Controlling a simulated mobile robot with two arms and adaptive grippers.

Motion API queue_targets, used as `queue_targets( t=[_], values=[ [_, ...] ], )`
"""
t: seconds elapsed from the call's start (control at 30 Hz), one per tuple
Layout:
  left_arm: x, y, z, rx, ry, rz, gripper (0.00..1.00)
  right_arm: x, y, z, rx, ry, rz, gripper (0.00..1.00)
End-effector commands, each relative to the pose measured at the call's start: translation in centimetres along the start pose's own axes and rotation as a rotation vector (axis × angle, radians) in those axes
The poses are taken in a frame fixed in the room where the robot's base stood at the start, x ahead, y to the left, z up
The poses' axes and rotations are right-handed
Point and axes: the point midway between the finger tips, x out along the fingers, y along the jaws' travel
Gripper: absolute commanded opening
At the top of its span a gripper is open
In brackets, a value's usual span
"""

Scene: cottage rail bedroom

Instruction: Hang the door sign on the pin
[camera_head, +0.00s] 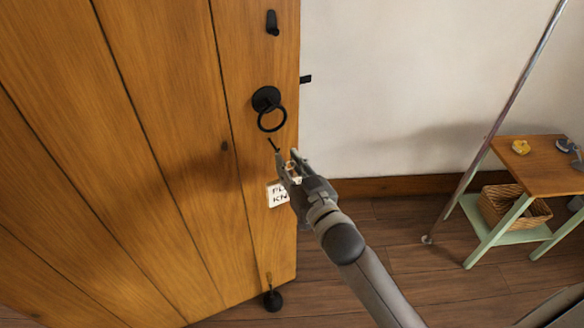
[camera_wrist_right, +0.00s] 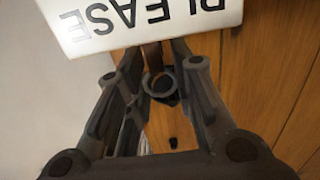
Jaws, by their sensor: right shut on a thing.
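The door sign (camera_head: 277,195) is a small white plate with dark lettering, partly hidden behind my right gripper (camera_head: 290,166) in the head view. In the right wrist view the sign (camera_wrist_right: 130,22) shows close up, its word "PLEASE" upside down. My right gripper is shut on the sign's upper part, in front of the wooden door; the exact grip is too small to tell. A thin dark pin (camera_head: 273,145) sticks out of the door just above the fingertips. The sign hangs below the fingers, apart from the pin. My left gripper is not in view.
The black ring handle (camera_head: 268,108) is on the door (camera_head: 165,130) above the pin. A black hook (camera_head: 272,22) is higher up. A small table (camera_head: 545,170) with a basket (camera_head: 505,205) stands at the right. Floor between door and table is clear.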

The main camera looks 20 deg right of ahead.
Motion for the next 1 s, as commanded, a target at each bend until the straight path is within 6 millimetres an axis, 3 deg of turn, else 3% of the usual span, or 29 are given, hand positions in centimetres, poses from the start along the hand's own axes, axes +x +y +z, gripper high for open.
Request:
queue_targets(
  t=[1.0],
  values=[
    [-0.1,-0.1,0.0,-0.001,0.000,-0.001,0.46,3.3,0.0,0.0,0.001,0.001,-0.001,0.00]
  ],
)
